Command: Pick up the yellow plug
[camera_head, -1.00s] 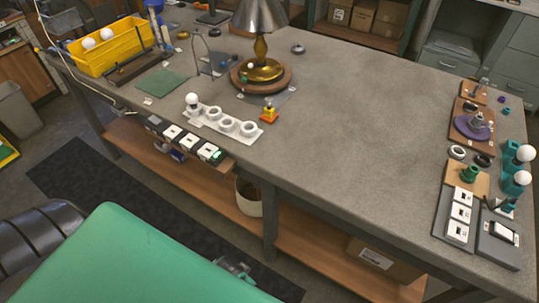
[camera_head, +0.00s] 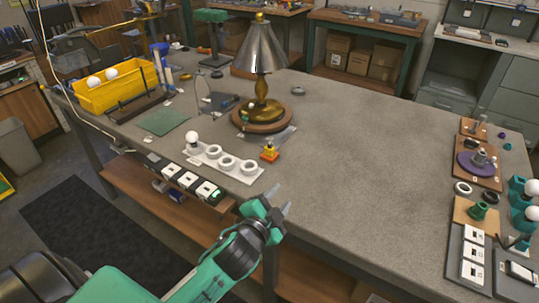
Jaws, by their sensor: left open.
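The small yellow plug (camera_head: 270,152), with an orange-red base, stands on the grey table beside the right end of the white socket strip, in front of the lamp. My left gripper (camera_head: 280,196) is open and empty at the table's front edge. Its fingers point up and to the right, apart from the plug and nearer to me. My right gripper is not in view.
A brass lamp (camera_head: 261,88) on a round wooden base stands behind the plug. The white strip (camera_head: 222,162) with ring holders and a bulb lies to its left. Lamp parts crowd the right end. The middle right tabletop (camera_head: 370,140) is clear.

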